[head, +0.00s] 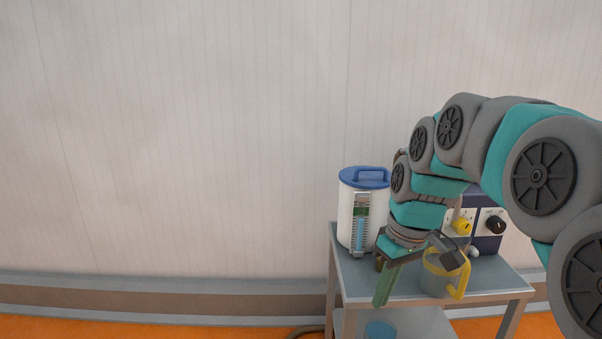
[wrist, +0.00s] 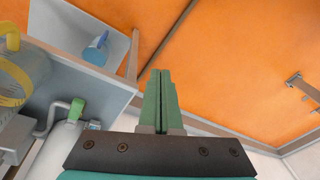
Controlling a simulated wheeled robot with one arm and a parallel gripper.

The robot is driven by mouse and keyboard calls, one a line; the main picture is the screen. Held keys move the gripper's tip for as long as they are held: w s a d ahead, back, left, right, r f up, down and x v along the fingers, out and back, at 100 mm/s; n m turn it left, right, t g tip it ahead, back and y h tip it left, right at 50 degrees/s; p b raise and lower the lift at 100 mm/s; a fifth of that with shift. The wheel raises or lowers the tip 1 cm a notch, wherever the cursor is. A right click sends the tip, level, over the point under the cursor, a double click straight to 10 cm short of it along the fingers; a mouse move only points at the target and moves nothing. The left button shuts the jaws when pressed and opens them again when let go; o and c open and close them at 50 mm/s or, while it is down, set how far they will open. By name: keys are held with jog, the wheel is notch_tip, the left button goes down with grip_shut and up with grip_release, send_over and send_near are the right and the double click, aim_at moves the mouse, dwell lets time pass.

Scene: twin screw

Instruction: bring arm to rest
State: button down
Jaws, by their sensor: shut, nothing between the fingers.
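My gripper (head: 385,304) hangs from the arm in front of the small grey cart, its two green fingers pointing down. The fingers are shut together with nothing between them. They also show pressed together in the wrist view (wrist: 160,74), with the orange floor beyond the tips. My arm reaches in from the right and hides part of the cart top and the things behind it.
The cart (head: 345,276) bears a white canister with a blue lid (head: 358,212), a grey jug with a yellow handle (head: 434,278) and a dark blue box with knobs (head: 490,242). A blue vessel (wrist: 97,48) is on its lower shelf. Open floor lies left.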

jog(key=s+f+m+g+h, duration=0.1)
jog(key=s+f+m, duration=0.2)
jog(key=s, duration=0.9)
jog(key=s+f+m+g+h, duration=0.1)
jog(key=s+f+m, duration=0.2)
jog(key=s+f, duration=0.5)
jog(key=s, duration=0.4)
jog(key=shift+s+d+f+p, duration=0.15)
jog(key=shift+s+d+p, duration=0.1)
jog(key=shift+s+p, duration=0.1)
jog(key=shift+w, duration=0.15)
